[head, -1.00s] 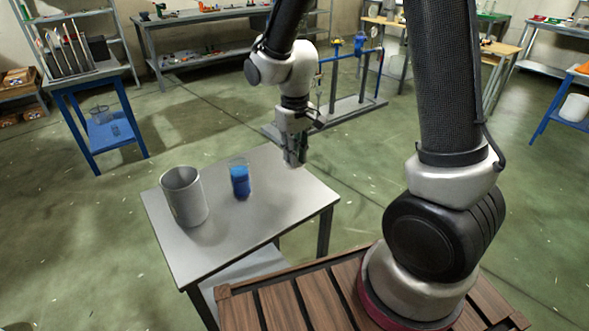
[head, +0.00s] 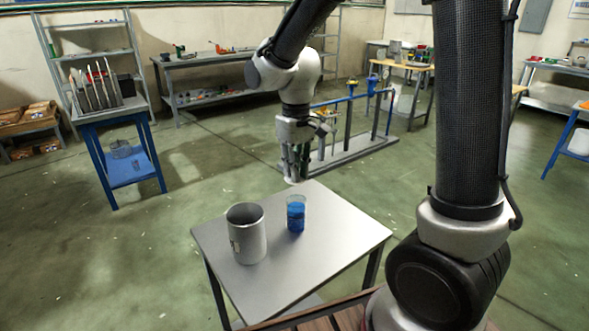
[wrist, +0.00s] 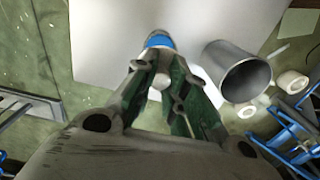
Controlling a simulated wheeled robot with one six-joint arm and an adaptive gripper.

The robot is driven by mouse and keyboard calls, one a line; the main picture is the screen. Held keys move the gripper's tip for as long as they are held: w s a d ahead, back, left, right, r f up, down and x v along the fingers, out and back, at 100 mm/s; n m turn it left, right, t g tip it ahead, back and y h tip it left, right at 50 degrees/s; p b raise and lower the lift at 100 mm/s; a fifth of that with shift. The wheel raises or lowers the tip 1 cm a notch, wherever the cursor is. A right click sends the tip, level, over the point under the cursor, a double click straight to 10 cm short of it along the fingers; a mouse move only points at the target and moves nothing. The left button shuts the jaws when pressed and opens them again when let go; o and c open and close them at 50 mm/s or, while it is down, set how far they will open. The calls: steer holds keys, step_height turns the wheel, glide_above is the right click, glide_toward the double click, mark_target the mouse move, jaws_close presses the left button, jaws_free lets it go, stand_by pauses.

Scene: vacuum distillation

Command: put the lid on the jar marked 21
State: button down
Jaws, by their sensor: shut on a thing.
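A grey open-topped jar (head: 247,238) stands on the grey table (head: 325,255). It has a small pale label on its side that I cannot read. Its open mouth also shows in the wrist view (wrist: 243,76), right of my fingers. My gripper (head: 293,178) is above the table's far edge, behind and above the jar. In the wrist view my fingers (wrist: 162,88) are shut on a small pale rounded piece (wrist: 162,80), which looks like the lid's grip. The rest of it is hidden or too small to tell.
A clear beaker with blue liquid (head: 296,213) stands right of the jar, close below my gripper; it also shows in the wrist view (wrist: 159,40). A stand with a blue bar (head: 350,130) is on the floor behind. The table's right part is clear.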

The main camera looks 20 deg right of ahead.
steer(key=shift+f, duration=2.8)
steer(key=shift+f, duration=0.45)
steer(key=c, duration=0.9)
jaws_free()
steer(key=shift+r, duration=3.5)
steer(key=shift+s+d, duration=0.1)
steer(key=s+d+r+m+t, duration=0.1)
steer(key=s+d+r, duration=0.2)
steer(key=s+d, duration=0.2)
steer(key=s+d+r+m+t, duration=0.1)
steer(key=s+d+r+t, duration=0.1)
steer(key=s+d+r, duration=0.2)
steer(key=s+d+r+m+t, duration=0.1)
steer(key=s+d+r, duration=0.3)
steer(key=s, duration=0.6)
steer(key=shift+d+r+m, duration=0.25)
steer(key=shift+d+m, duration=0.05)
steer(key=shift+d, duration=0.6)
